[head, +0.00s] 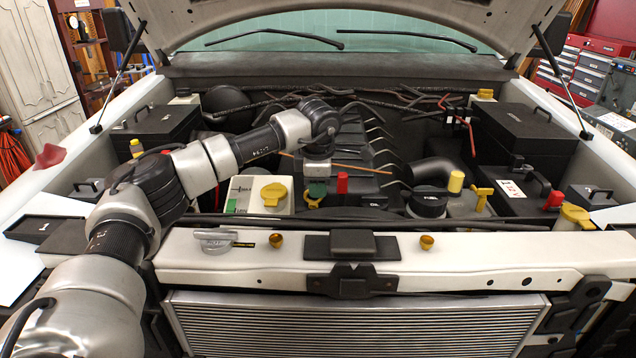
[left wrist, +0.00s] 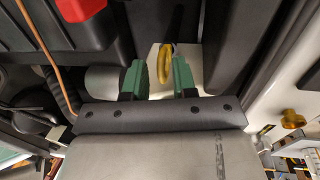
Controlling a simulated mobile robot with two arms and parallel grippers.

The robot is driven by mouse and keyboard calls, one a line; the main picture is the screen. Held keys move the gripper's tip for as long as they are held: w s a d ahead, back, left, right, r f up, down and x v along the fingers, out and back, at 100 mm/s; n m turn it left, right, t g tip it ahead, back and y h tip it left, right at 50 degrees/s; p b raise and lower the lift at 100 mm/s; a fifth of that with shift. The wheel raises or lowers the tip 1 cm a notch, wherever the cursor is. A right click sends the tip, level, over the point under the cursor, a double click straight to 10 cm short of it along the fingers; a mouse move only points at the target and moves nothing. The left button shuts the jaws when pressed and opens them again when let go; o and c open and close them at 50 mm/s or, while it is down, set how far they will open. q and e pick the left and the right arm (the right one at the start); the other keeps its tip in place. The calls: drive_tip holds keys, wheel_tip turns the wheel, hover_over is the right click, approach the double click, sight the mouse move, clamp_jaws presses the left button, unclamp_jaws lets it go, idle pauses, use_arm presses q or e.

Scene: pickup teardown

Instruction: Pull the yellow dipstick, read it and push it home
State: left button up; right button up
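The yellow dipstick shows as a yellow ring handle (left wrist: 165,62) in the left wrist view, between the two green fingertips of my left gripper (left wrist: 159,79). The fingertips stand apart, with a clear gap on the ring's left side; the ring is close to the right pad, and I cannot tell if it touches. In the head view my left gripper (head: 316,192) points down behind the front crossmember, and a bit of the yellow handle (head: 313,203) shows under it. The dipstick's shaft and tube are hidden. My right gripper is not in view.
A red cap (head: 342,183) stands just right of the gripper. A white reservoir with a yellow cap (head: 273,193) is on its left. The white crossmember (head: 470,258) runs in front, above the radiator. A yellow T-handle (head: 481,199) stands further right.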

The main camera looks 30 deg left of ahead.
use_arm(q)
clamp_jaws()
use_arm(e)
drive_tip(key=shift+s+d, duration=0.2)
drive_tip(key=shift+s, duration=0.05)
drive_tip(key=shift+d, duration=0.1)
use_arm(q)
drive_tip(key=shift+r, duration=0.2)
wheel_tip(320, 180, up, 16)
drive_tip(key=p, duration=0.8)
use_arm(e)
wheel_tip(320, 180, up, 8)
use_arm(q)
drive_tip(key=shift+o, duration=1.1)
unclamp_jaws()
